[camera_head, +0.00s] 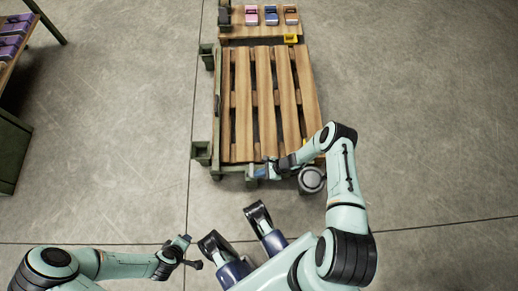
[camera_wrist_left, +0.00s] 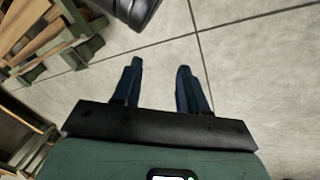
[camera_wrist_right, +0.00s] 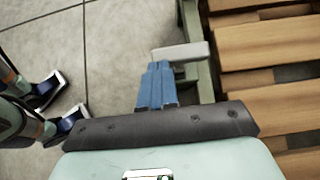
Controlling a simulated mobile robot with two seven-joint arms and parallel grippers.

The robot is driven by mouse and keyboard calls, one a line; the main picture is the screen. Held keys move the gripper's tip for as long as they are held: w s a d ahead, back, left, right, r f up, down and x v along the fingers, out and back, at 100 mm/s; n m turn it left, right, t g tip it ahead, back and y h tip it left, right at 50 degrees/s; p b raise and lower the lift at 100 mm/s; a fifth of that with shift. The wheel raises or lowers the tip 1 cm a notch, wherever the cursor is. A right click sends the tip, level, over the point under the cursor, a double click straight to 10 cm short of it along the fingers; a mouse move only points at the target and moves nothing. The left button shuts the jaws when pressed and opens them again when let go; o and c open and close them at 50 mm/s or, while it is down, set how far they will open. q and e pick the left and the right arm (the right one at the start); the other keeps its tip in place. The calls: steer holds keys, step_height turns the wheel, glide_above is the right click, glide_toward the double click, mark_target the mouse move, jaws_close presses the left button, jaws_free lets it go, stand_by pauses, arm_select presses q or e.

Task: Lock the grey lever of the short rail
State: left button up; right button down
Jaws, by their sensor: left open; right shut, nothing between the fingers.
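The grey lever (camera_wrist_right: 188,52) shows in the right wrist view as a pale flat bar beside the green short rail (camera_wrist_right: 196,75). In the head view the short rail (camera_head: 232,168) runs along the near end of the wooden pallet (camera_head: 243,110). My right gripper (camera_head: 258,171) is shut and empty at this rail. In the right wrist view its blue fingertips (camera_wrist_right: 157,66) are right at the lever's left part; I cannot tell whether they touch. My left gripper (camera_head: 184,248) is open and empty over bare floor, away from the rail, as the left wrist view (camera_wrist_left: 160,66) also shows.
A wooden shelf (camera_head: 237,30) beyond the pallet holds pink (camera_head: 251,15), blue (camera_head: 271,15) and brown (camera_head: 291,15) boxes. A yellow piece (camera_head: 290,38) is near its edge. A rack with purple boxes (camera_head: 10,40) stands far left. Floor on both sides is clear.

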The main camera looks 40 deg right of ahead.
mark_target(251, 176)
steer(key=shift+w+a+r+g+h+p, duration=0.25)
steer(key=shift+w+a+g+h+p, duration=0.1)
steer(key=shift+a+h+p, duration=0.2)
steer(key=shift+w+a+r+g+h+p, duration=0.3)
steer(key=shift+a+g+h+p, duration=0.1)
steer(key=shift+a+h, duration=0.2)
steer(key=shift+w+a+f, duration=0.1)
steer(key=shift+a+f, duration=0.05)
steer(key=shift+w+a, duration=0.25)
steer(key=shift+a, duration=0.2)
arm_select(q)
steer(key=shift+g, duration=0.5)
steer(key=shift+s+d+r, duration=0.5)
steer(key=shift+s+r, duration=0.3)
steer(key=shift+s+d+r, duration=0.45)
steer(key=shift+s+r, duration=0.3)
steer(key=shift+r, duration=0.05)
arm_select(e)
steer(key=shift+w+a+f, duration=0.1)
steer(key=shift+w+a, duration=0.25)
steer(key=shift+a, duration=0.15)
steer(key=shift+d, duration=0.1)
